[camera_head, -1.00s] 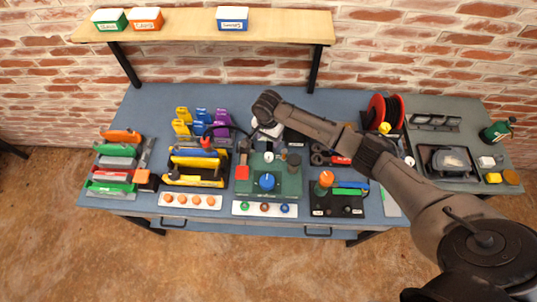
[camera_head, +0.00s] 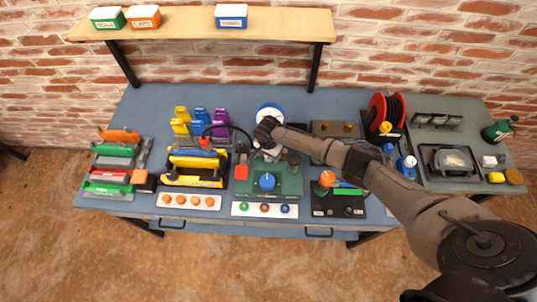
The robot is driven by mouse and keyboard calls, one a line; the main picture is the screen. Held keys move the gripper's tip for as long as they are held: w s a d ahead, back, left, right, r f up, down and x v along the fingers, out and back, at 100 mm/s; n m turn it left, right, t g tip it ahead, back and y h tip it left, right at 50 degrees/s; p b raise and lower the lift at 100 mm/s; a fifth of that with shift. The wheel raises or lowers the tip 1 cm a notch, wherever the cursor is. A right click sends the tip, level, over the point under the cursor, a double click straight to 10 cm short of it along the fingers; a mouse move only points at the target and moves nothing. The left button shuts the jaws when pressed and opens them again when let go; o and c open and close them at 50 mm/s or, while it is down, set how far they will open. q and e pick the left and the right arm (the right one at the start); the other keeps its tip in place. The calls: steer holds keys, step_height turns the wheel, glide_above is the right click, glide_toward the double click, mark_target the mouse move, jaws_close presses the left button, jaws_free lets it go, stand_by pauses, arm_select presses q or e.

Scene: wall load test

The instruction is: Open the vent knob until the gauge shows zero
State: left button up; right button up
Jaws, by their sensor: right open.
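The green pump unit (camera_head: 290,186) sits on the middle of the blue bench, with a large blue knob (camera_head: 267,181) on its front part. A round white gauge with a blue rim (camera_head: 270,111) stands behind it; its needle and reading are too small to tell. My right gripper (camera_head: 264,153) is open above the back part of the green unit, behind the blue knob and apart from it. The gripper and wrist hide that back part and the gauge's lower edge. I cannot tell which knob is the vent knob. My left gripper is out of view.
A dark grey cylinder (camera_head: 294,158) stands close on the right. An orange-topped device (camera_head: 326,179) is further right. My right arm crosses above the bench's right half.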

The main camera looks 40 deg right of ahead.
steer(key=shift+c, duration=0.4)
steer(key=c, duration=0.8)
steer(key=shift+a+r+n+p, duration=0.1)
steer(key=shift+n+p, duration=0.95)
steer(key=shift+n, duration=0.55)
steer(key=shift+c, duration=0.2)
steer(key=n+p, duration=0.1)
steer(key=n, duration=0.3)
steer(key=shift+n+p, duration=0.3)
steer(key=n+p, duration=0.1)
steer(key=n, duration=0.3)
steer(key=shift+n, duration=2.8)
